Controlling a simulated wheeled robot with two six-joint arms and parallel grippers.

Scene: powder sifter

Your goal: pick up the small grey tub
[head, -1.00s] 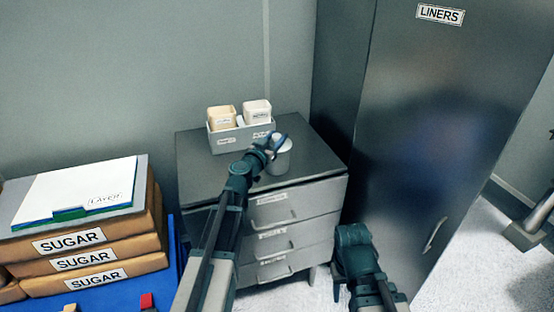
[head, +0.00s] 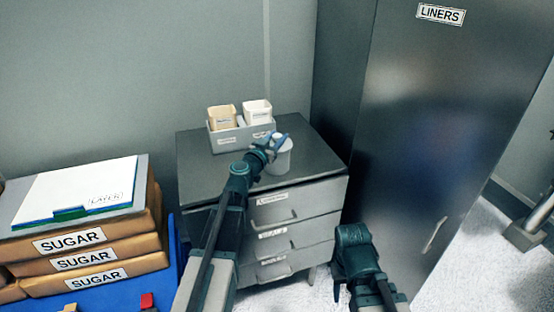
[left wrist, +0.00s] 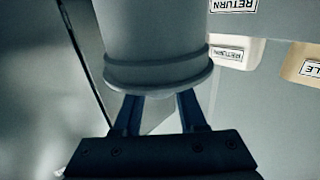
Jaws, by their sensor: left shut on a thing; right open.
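The small grey tub (head: 283,160) is upright at the front right of the cabinet top (head: 200,176). I cannot tell if its base touches the surface. My left gripper (head: 275,147) is shut on it near its top, reaching in from the left. In the left wrist view the tub (left wrist: 155,40) fills the top middle, its rim just beyond the two fingers of the left gripper (left wrist: 160,108). My right gripper (head: 341,287) is low in front of the cabinet, away from the tub, open, its fingers mostly hidden behind its arm.
A grey bin (head: 228,142) holding a tan tub (head: 221,118) and a white tub (head: 257,112) stands at the back of the cabinet top. A tall dark locker (head: 430,130) stands close on the right. The cabinet top's left part is bare.

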